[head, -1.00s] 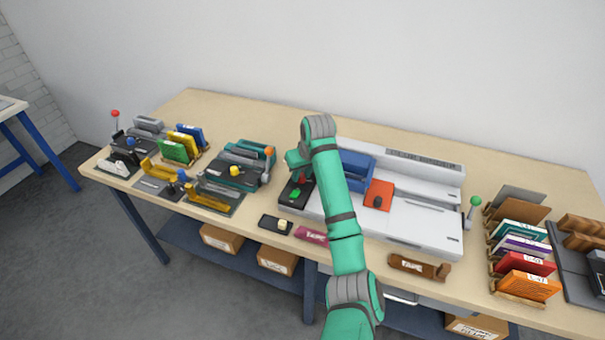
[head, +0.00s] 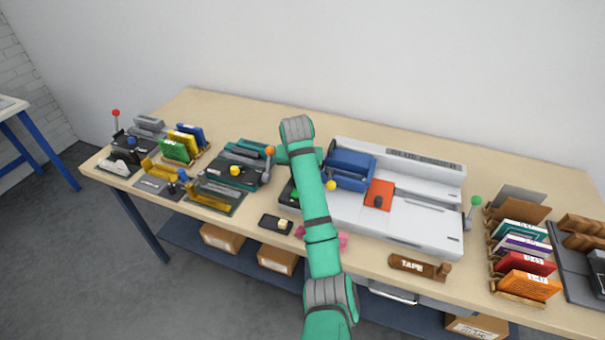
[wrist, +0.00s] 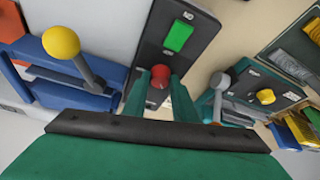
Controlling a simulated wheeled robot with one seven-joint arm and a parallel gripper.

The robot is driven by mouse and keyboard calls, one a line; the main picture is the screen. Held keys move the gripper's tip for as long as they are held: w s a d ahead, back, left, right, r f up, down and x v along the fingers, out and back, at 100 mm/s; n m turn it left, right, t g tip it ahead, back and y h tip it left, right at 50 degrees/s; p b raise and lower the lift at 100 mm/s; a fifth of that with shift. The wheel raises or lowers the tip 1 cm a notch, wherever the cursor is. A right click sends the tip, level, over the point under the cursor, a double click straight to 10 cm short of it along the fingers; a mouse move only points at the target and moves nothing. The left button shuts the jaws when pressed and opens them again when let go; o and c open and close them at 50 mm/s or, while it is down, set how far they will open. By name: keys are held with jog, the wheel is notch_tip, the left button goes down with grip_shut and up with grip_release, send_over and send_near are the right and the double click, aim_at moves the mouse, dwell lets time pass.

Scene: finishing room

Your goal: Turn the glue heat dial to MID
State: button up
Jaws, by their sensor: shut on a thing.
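The dial is a small red round knob (wrist: 160,74) on a dark panel (wrist: 150,50) in the wrist view. My gripper (wrist: 159,84) has a teal finger on each side of the knob and is shut on it. The dial's pointer and its setting marks are too small or hidden to read. A green rocker switch (wrist: 178,36) sits on the same panel beyond the knob. In the head view my arm covers the gripper and the dial; only an edge of the dark panel (head: 286,194) shows on the left end of the white machine (head: 430,213).
A yellow-balled lever (wrist: 62,42) on a blue clamp (wrist: 60,85) stands close left of the gripper in the wrist view. A teal machine (head: 240,165) with an orange-knobbed lever is left of my arm. A small black box (head: 276,224) lies at the front edge.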

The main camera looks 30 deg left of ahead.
jog(key=m, duration=0.1)
jog(key=m+h, duration=0.1)
jog(key=m, duration=0.2)
jog(key=shift+a+h, duration=0.25)
jog(key=shift+h, duration=0.15)
jog(key=shift+m+h, duration=0.6)
jog(key=shift+m, duration=1.2)
jog(key=o, duration=1)
jog(key=shift+r, duration=0.1)
